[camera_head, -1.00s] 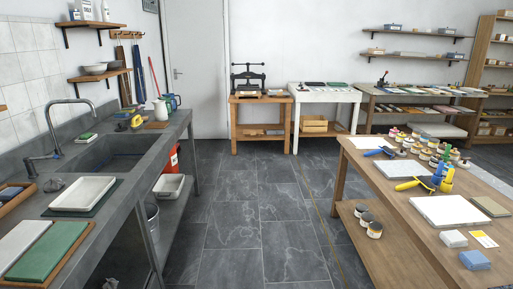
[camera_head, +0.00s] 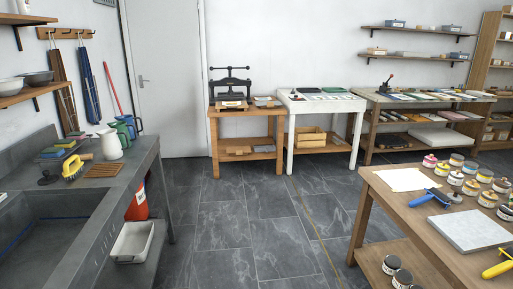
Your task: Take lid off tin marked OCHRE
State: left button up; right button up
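Several small tins (camera_head: 471,186) with coloured and dark lids stand at the back right of the wooden table on the right. Their labels are too small to read, so I cannot tell which is marked OCHRE. More tins with dark lids (camera_head: 392,265) stand on the lower shelf of that table. Neither of my grippers shows in the head view.
The wooden table (camera_head: 400,205) at right also bears a pale slab (camera_head: 468,230), a blue roller (camera_head: 429,197) and a yellow-handled tool (camera_head: 497,268). A grey sink counter (camera_head: 135,165) runs along the left. The tiled floor (camera_head: 245,240) between is clear. A press (camera_head: 230,88) stands at the back.

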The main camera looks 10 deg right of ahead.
aim_at(472, 184)
jog(key=i+z, duration=0.4)
jog(key=i+j+z, duration=0.25)
jog(key=i+z, duration=0.15)
jog(key=i+j+z, duration=0.95)
jog(key=j+z, duration=0.25)
jog(key=i+j+z, duration=0.15)
jog(key=j+z, duration=0.25)
jog(key=j, duration=0.2)
jog(key=j+z, duration=0.4)
jog(key=j, duration=0.2)
jog(key=j+z, duration=0.4)
jog(key=j, duration=0.25)
